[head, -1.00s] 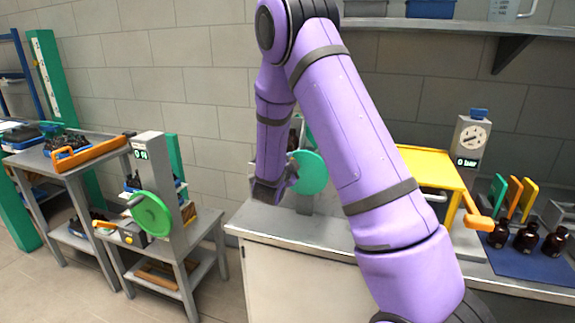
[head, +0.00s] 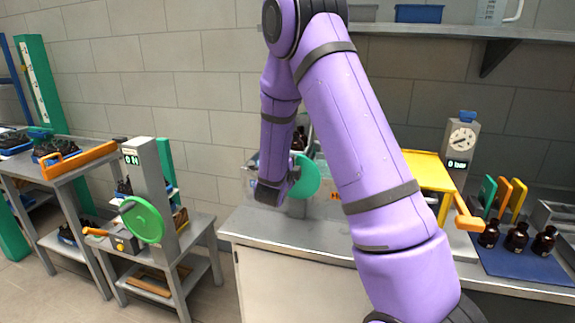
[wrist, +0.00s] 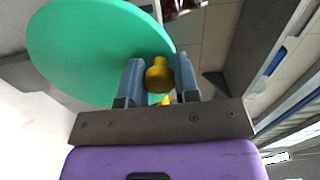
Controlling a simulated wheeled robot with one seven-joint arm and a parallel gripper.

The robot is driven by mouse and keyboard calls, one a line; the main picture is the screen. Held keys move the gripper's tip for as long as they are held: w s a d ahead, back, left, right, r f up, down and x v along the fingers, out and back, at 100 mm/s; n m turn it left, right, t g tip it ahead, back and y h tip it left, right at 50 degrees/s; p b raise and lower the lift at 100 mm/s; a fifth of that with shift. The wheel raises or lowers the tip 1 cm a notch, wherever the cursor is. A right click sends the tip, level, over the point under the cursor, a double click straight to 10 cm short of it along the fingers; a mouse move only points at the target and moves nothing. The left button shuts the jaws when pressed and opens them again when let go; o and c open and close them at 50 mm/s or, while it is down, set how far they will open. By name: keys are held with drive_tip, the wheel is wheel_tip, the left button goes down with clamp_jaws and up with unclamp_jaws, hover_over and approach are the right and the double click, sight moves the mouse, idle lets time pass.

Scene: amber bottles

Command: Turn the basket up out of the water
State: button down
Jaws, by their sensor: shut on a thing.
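A teal disc (head: 309,178) stands upright on a grey post above the steel counter, partly hidden by my arm in the head view. In the wrist view the disc (wrist: 95,45) fills the upper left. A yellow knob (wrist: 159,78) sits between my fingers, at the disc's edge. My gripper (wrist: 160,72) is shut on this knob. In the head view my gripper (head: 288,184) is at the disc's left side. I cannot make out the basket or the water; my arm covers much of that area. Brown bottle shapes (head: 300,138) show behind the arm.
A yellow stand (head: 428,170) with an orange handle is right of my arm. Several amber bottles (head: 516,238) stand on a blue mat (head: 520,264) at the right. A bench with a green wheel (head: 142,219) stands at the left. The counter's front left (head: 262,222) is clear.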

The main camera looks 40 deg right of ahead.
drive_tip(key=shift+s+d+m, duration=0.35)
drive_tip(key=shift+s+m, duration=0.05)
drive_tip(key=shift+m, duration=0.4)
drive_tip(key=shift+s+d, duration=0.1)
drive_tip(key=c, duration=0.8)
unclamp_jaws()
drive_tip(key=shift+c, duration=0.2)
drive_tip(key=v, duration=1.1)
